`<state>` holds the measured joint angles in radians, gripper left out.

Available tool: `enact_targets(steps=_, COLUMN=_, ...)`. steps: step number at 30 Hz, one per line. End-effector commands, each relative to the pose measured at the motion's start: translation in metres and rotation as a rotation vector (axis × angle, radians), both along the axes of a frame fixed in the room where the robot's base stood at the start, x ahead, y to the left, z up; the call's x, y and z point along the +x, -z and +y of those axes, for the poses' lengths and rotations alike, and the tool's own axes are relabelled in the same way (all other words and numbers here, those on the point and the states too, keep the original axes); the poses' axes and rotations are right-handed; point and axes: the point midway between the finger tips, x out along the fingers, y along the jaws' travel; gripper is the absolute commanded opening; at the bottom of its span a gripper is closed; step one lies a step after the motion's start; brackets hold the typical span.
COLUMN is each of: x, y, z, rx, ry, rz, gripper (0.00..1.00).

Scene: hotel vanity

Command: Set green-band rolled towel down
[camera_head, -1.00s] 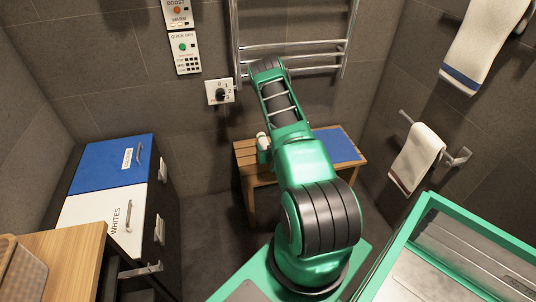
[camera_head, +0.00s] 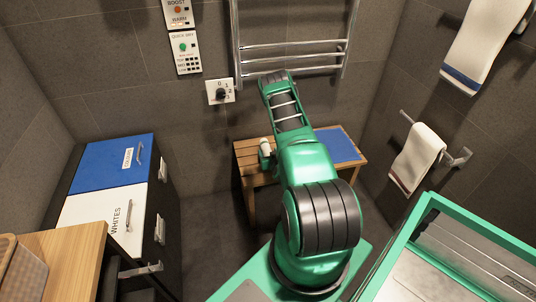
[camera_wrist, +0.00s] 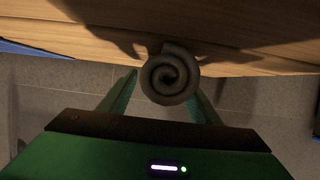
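The rolled towel (camera_wrist: 170,77) shows end-on in the wrist view as a grey spiral, in shadow. It sits between the two green fingers of my gripper (camera_wrist: 165,88), which appear shut on it. The wooden bench (camera_wrist: 85,35) fills the top of that view, close to the towel; whether they touch I cannot tell. In the head view a small pale part of the towel (camera_head: 265,146) shows at the left of my arm, over the slatted bench (camera_head: 246,154). My arm hides most of the gripper there. I cannot make out the green band.
A blue mat (camera_head: 338,145) covers the bench's right part. A chrome rack (camera_head: 290,48) is on the wall behind. A hamper with blue (camera_head: 105,163) and white (camera_head: 105,215) lids stands left. Towels hang on the right wall, one on a low bar (camera_head: 416,157).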

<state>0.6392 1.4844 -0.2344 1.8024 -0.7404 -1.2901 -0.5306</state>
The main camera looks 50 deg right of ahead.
Motion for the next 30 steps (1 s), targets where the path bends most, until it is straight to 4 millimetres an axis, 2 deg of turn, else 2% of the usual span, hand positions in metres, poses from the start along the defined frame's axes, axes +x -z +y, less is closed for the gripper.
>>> enact_targets(steps=14, x=-0.004, y=-0.004, z=0.005, rx=0.001, ry=-0.004, rz=0.003, gripper=0.63)
enact_targets(steps=30, x=-0.046, y=-0.023, z=0.033, rx=0.0, ry=-0.007, rz=0.005, gripper=0.63)
